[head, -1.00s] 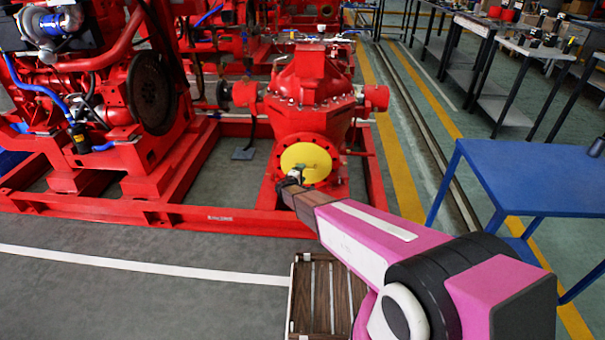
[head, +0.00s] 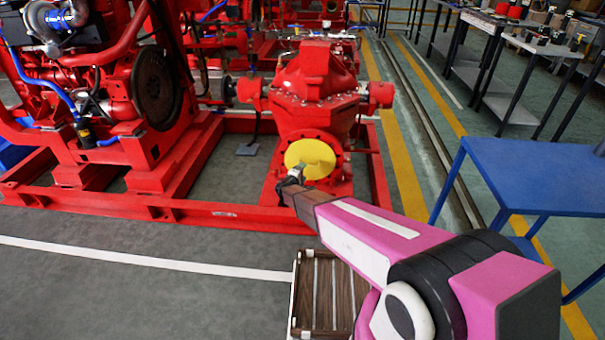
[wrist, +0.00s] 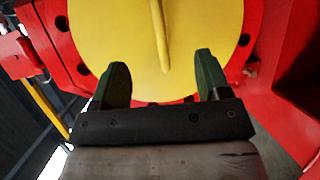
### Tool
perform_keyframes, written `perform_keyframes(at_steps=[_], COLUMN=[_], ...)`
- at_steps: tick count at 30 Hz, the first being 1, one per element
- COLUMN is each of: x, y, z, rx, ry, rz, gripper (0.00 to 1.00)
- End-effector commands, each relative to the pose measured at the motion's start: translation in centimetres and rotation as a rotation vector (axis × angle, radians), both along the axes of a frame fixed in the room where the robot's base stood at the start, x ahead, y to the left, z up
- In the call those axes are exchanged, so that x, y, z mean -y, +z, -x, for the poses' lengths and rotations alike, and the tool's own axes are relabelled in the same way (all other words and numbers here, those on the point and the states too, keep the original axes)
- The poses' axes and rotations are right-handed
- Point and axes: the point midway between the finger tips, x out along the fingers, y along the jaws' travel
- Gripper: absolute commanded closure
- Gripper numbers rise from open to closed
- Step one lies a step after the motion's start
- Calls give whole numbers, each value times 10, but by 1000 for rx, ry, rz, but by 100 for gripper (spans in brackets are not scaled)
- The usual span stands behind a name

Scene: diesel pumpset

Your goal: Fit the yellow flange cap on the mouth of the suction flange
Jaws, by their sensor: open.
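The yellow flange cap (head: 310,158) is a round disc with a raised rib across its face. It sits against the front of the red suction flange (head: 336,141) on the pump and covers its mouth. In the wrist view the cap (wrist: 200,45) fills the upper middle, with the flange's bolt holes showing around its edge. My gripper (wrist: 158,80) is open, its two dark green fingers apart below the rib and holding nothing. In the head view my gripper (head: 294,172) is just in front of the cap's lower left. Whether the cap is fully seated is hard to tell.
The red pump casing (head: 318,80) rises above the flange, on a red base frame (head: 150,208). A slatted wooden crate (head: 318,290) lies on the floor below my arm. A blue table (head: 540,175) stands at the right. Grey floor at the left front is clear.

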Motion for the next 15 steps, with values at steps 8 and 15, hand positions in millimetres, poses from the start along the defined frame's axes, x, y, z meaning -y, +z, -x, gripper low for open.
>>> perform_keyframes(at_steps=[8, 15], x=[0, -1], y=[0, 0], z=[8, 25], rx=[0, -1], ry=[1, 2], rz=[1, 0], gripper=[30, 30])
